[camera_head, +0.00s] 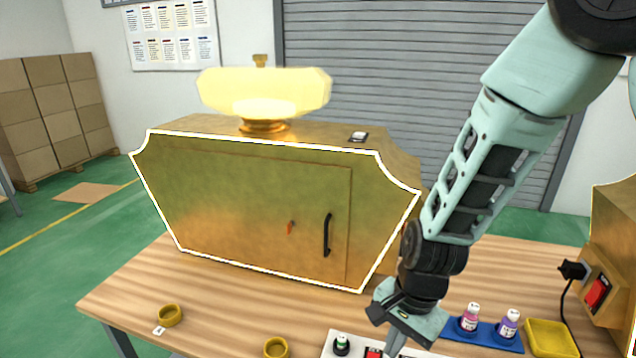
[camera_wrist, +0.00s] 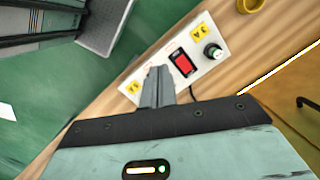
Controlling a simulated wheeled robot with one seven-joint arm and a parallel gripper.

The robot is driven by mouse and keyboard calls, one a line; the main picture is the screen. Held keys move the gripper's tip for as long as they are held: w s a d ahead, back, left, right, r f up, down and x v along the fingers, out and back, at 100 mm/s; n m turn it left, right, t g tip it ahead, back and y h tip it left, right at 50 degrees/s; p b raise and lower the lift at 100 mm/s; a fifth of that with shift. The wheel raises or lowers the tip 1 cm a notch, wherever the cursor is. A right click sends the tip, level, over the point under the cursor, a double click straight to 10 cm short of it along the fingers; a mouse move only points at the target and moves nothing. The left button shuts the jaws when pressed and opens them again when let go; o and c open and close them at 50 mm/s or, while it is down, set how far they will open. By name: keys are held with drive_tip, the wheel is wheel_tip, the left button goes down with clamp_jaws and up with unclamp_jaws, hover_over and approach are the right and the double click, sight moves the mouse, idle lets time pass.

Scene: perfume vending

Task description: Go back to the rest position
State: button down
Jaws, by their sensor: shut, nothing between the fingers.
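My gripper (camera_head: 397,338) is shut and empty, at the front of the wooden table in the head view. Its shut fingers also show in the wrist view (camera_wrist: 158,85). They point toward a white control panel (camera_wrist: 205,68) with a red switch (camera_wrist: 183,62), a green-and-black knob (camera_wrist: 213,51) and yellow labels. In the head view the knob (camera_head: 341,344) shows left of my gripper, and the fingers partly cover the panel. I cannot tell whether the fingertips touch it.
A gold cabinet (camera_head: 250,205) with a black handle stands behind my gripper. A blue tray (camera_head: 486,335) with pink and purple bottles, a yellow tray (camera_head: 551,338) and a gold box with a red switch (camera_head: 597,293) are on the right.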

drive_tip(key=s+r+n+h, duration=0.1)
drive_tip(key=s+r+n, duration=1.4)
drive_tip(key=n, duration=0.1)
drive_tip(key=shift+s+d+n+t, duration=0.25)
drive_tip(key=shift+n+t, duration=0.05)
drive_tip(key=shift+n, duration=0.1)
